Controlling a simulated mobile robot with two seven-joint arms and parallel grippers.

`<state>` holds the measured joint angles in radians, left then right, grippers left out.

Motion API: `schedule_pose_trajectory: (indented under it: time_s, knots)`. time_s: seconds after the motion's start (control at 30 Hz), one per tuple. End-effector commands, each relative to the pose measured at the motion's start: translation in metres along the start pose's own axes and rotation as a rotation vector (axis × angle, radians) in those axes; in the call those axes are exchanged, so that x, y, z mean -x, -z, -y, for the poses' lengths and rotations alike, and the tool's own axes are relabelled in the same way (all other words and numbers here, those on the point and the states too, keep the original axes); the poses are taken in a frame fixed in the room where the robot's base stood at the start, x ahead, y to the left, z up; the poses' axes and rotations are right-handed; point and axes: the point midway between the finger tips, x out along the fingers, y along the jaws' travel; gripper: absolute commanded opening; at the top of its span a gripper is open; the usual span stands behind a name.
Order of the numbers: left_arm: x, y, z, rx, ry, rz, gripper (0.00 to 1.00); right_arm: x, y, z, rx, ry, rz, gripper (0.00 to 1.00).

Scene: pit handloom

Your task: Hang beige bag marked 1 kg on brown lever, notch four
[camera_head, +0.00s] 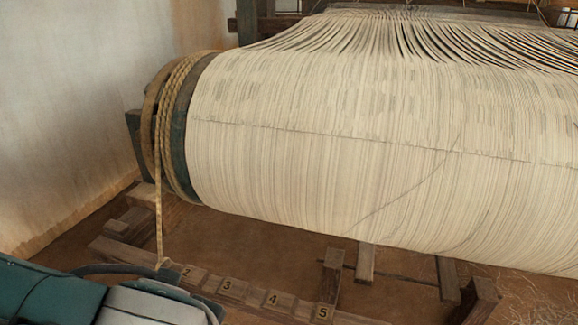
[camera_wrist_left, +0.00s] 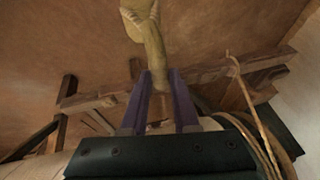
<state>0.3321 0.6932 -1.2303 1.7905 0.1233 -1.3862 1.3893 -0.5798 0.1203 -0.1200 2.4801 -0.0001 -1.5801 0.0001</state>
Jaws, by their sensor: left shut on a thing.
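The brown lever (camera_head: 250,293) runs across the lower part of the head view, with number plates 2 to 5 visible; the plate for notch four (camera_head: 273,299) is clear of my arm. The lever also crosses the left wrist view (camera_wrist_left: 205,77). My left gripper (camera_wrist_left: 159,78), with purple fingers, is shut on the narrow neck of the beige bag (camera_wrist_left: 146,32). The bag extends beyond the fingertips toward the top of the wrist view, in front of the lever. Its marking is not readable. The gripper and bag are not visible in the head view. My right gripper is in neither view.
A large cream warp beam (camera_head: 330,150) stands behind and above the lever. A rope (camera_head: 159,215) hangs from its left end to the lever near plate 2. Wooden posts (camera_head: 332,275) stand near plate 5. A wall (camera_head: 60,110) closes the left side.

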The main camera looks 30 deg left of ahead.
Motion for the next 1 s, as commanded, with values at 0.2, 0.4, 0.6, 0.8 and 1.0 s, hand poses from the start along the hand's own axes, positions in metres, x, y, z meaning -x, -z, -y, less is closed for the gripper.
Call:
schedule_pose_trajectory:
  time_s: [0.2,0.4,0.6,0.8,1.0]
  knots:
    - [-0.010,0.017,-0.001,0.002,0.000,-0.007,0.00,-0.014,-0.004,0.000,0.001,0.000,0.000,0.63]
    - [-0.017,0.030,-0.001,0.002,0.000,-0.007,0.00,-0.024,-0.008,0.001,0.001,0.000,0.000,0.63]
    - [-0.024,0.043,-0.001,0.002,0.001,-0.007,0.00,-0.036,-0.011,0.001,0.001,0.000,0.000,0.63]
    - [-0.031,0.056,-0.002,0.002,0.001,-0.007,0.00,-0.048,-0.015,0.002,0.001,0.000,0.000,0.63]
    - [-0.038,0.070,-0.002,0.002,0.002,-0.007,0.00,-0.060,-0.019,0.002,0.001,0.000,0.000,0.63]
